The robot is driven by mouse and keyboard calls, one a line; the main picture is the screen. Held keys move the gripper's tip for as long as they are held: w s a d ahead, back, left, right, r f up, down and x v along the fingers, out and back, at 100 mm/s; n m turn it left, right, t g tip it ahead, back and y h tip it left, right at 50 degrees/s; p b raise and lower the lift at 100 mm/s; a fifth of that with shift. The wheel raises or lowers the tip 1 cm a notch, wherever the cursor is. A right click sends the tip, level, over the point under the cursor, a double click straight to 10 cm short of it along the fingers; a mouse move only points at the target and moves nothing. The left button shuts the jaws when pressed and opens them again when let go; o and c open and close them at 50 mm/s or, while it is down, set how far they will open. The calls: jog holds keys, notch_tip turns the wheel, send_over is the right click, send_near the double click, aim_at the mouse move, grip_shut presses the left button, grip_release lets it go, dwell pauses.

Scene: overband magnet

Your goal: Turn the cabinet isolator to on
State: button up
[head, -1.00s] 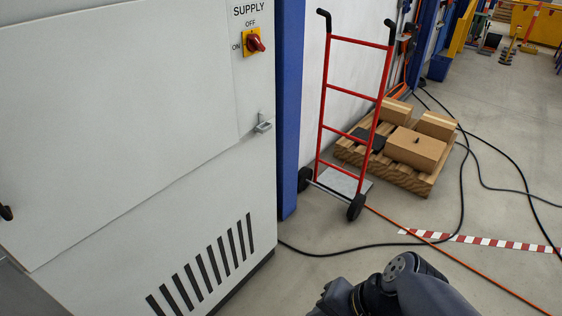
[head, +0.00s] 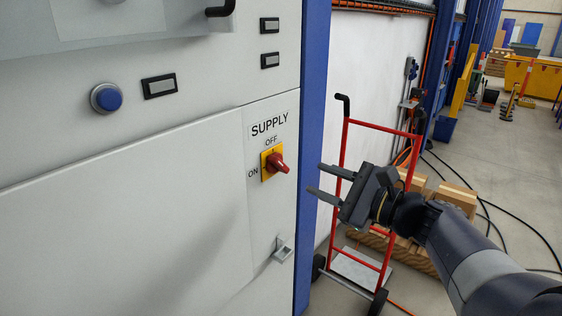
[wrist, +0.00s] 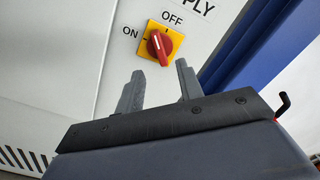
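The cabinet isolator is a red rotary knob (head: 277,163) on a yellow plate (head: 266,170), under the word SUPPLY, with OFF marked above and ON to the left.
The grey cabinet (head: 120,210) also carries a blue button (head: 106,98), small label plates and a latch (head: 282,248) below the isolator. A blue post (head: 312,130) stands at its right edge. A red hand truck (head: 345,190) is behind my arm.

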aim_at(283, 166)
jog(key=p+x, duration=0.1)
jog(key=x, duration=0.8)
jog(key=shift+w+a, duration=0.25)
jog(key=shift+a, duration=0.1)
grip_shut()
